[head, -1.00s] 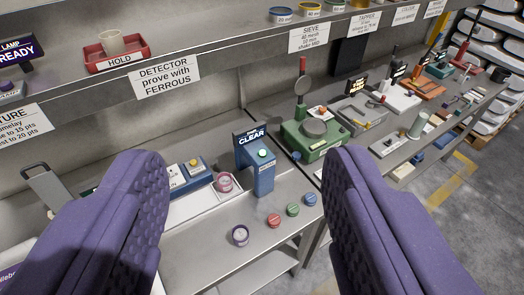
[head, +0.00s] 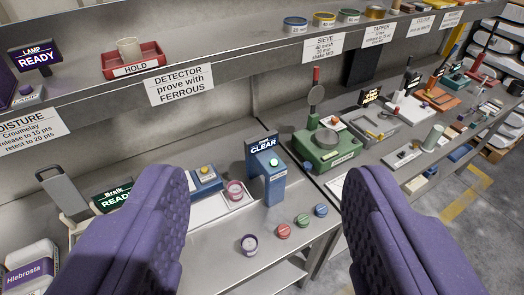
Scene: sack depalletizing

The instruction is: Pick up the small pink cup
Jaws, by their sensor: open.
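The small pink cup (head: 235,190) stands upright on a pale tray on the steel bench, just left of the blue CLEAR detector post (head: 270,178). A second small cup, purple-rimmed with a pale inside (head: 249,244), stands nearer on the bench. My gripper (head: 262,215) shows as two purple padded fingers, wide apart with nothing between them. The pink cup lies in the gap as seen in the picture, nearer the left finger and farther off. The fingers hide part of the bench at left and right.
Red (head: 284,231), green (head: 302,221) and blue (head: 321,210) discs lie near the bench edge. A green scale (head: 327,148) stands right of the post. The upper shelf (head: 225,77) overhangs the back and carries a red HOLD tray (head: 133,64). Bare bench lies in front.

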